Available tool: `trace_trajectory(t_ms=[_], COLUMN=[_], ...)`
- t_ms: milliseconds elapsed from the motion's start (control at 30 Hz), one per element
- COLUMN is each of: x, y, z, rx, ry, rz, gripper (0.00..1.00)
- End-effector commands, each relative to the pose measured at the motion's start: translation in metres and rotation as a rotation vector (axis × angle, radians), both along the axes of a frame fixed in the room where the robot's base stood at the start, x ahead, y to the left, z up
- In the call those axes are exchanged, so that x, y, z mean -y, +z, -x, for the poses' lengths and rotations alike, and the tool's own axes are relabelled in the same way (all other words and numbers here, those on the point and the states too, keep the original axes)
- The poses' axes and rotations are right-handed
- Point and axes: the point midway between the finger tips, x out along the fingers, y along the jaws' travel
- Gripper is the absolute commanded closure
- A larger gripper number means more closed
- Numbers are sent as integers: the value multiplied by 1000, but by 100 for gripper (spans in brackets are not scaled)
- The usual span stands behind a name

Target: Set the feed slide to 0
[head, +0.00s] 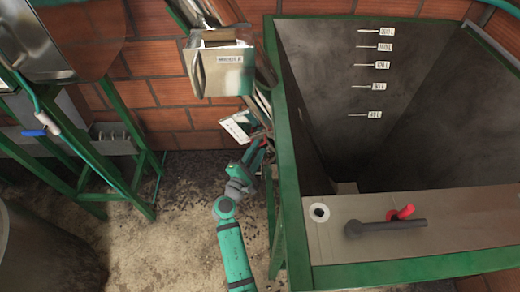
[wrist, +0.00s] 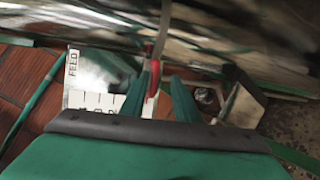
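The white FEED scale plate (wrist: 88,82) is at the left in the wrist view, with tick marks along its lower edge. The numbers are too small or hidden to read. A red handle (wrist: 153,80) on a pale metal rod stands beside the plate. My gripper (wrist: 159,77) has its two teal fingers on either side of the red handle. The handle is close to the left finger, with a gap to the right finger. In the head view my gripper (head: 263,142) is beside the tilted scale plate (head: 236,128), and the slide's setting cannot be read.
A green-framed tank (head: 287,190) with volume marks is just right of my arm. A red-handled valve (head: 401,213) and dark lever (head: 385,227) lie on its front ledge. A metal hopper (head: 222,68) is above my gripper.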

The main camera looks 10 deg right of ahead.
Motion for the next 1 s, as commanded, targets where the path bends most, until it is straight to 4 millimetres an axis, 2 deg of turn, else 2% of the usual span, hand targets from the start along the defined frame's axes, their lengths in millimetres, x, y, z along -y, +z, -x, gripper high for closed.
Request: trace_trajectory(t_ms=[233, 367, 800, 1000], x=[-2, -5, -45, -55], y=[2, 2, 1, 2], z=[0, 8, 74, 90], rx=[4, 3, 1, 2], ry=[3, 1, 3, 4], rz=[1, 2, 1, 1], gripper=[72, 72, 72, 72])
